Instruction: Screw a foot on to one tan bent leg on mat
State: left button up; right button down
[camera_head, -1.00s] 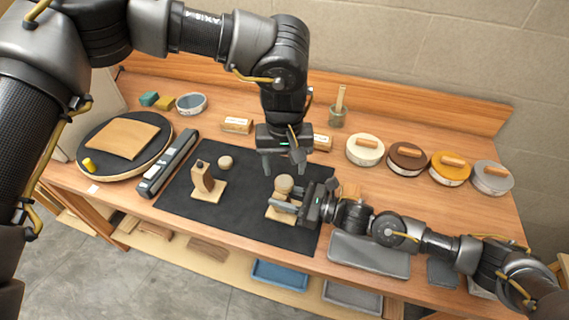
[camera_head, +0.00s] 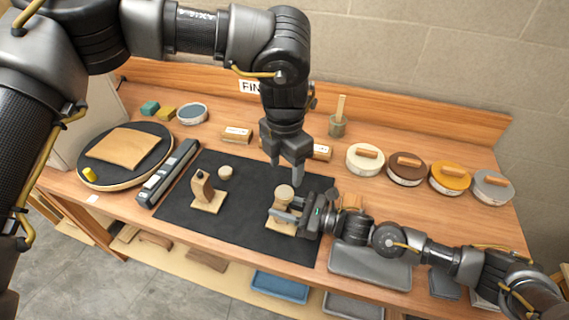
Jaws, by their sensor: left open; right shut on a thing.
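On the black mat (camera_head: 235,229) one tan bent leg (camera_head: 205,192) stands upright at the left, with a dark stud on its top. A round tan foot (camera_head: 225,172) lies on the mat just behind it. My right gripper (camera_head: 289,213) is shut on the second bent leg (camera_head: 281,226), which is mostly hidden by the fingers. A round foot (camera_head: 284,192) sits on top of that leg; whether it is screwed tight cannot be told. My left gripper (camera_head: 286,178) is open, pointing down just above and behind this foot, apart from it as far as I can see.
A turntable (camera_head: 150,180) with a tan sheet and a long dark tool (camera_head: 169,173) lie left of the mat. Several round tins (camera_head: 364,158) line the right. A grey tray (camera_head: 370,265) sits at the front right.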

aim_at(284, 192)
pick_arm(q)
jog(key=n, duration=0.7)
jog(key=shift+r+n, duration=0.1)
jog(key=shift+n, duration=0.3)
jog(key=n, duration=0.4)
jog(key=shift+a, duration=0.15)
jog(key=n, duration=0.3)
jog(key=shift+n, duration=0.4)
jog(key=shift+f, duration=4)
